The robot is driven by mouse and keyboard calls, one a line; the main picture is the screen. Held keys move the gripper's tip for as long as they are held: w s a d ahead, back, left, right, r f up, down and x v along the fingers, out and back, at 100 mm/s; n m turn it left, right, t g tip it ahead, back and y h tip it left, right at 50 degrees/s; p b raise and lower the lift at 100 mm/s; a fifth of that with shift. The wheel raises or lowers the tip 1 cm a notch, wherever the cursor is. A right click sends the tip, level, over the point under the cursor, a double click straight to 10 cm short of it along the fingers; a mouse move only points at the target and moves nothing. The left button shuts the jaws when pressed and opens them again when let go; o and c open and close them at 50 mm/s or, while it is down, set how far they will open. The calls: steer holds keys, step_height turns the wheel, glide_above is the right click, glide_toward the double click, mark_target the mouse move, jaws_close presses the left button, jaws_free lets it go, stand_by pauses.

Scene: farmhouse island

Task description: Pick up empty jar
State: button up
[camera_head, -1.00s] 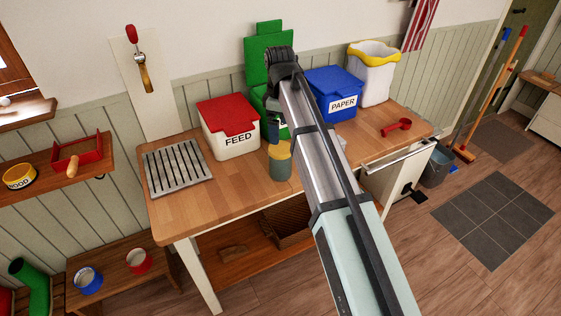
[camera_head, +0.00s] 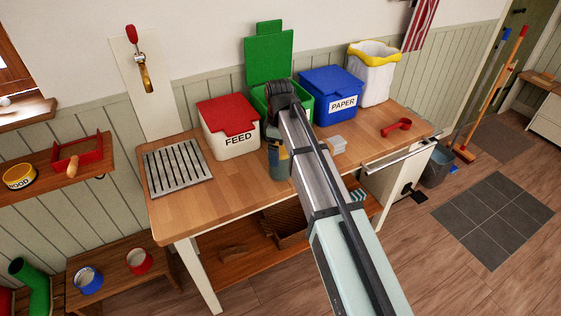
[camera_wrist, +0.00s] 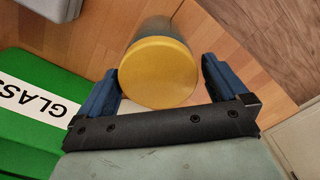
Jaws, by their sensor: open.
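The jar (camera_head: 279,166) is grey-green with a yellow lid and stands upright on the wooden worktop (camera_head: 235,190), in front of the green bin. My gripper (camera_head: 278,146) is over the jar in the head view and hides most of its top. In the wrist view the jar's round yellow lid (camera_wrist: 158,72) lies between the two blue fingers of my open gripper (camera_wrist: 160,68). I cannot see inside the jar.
The green bin (camera_head: 268,58), labelled GLASS in the wrist view (camera_wrist: 35,105), stands open behind my gripper. A small grey box (camera_head: 338,145) and red scoop (camera_head: 397,128) lie rightward. Worktop is clear at front left.

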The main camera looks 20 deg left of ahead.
steer(key=shift+d+f, duration=0.2)
steer(key=shift+f, duration=2.05)
steer(key=shift+c, duration=0.4)
steer(key=c, duration=1)
steer(key=shift+r, duration=5.05)
steer(key=shift+c, duration=0.2)
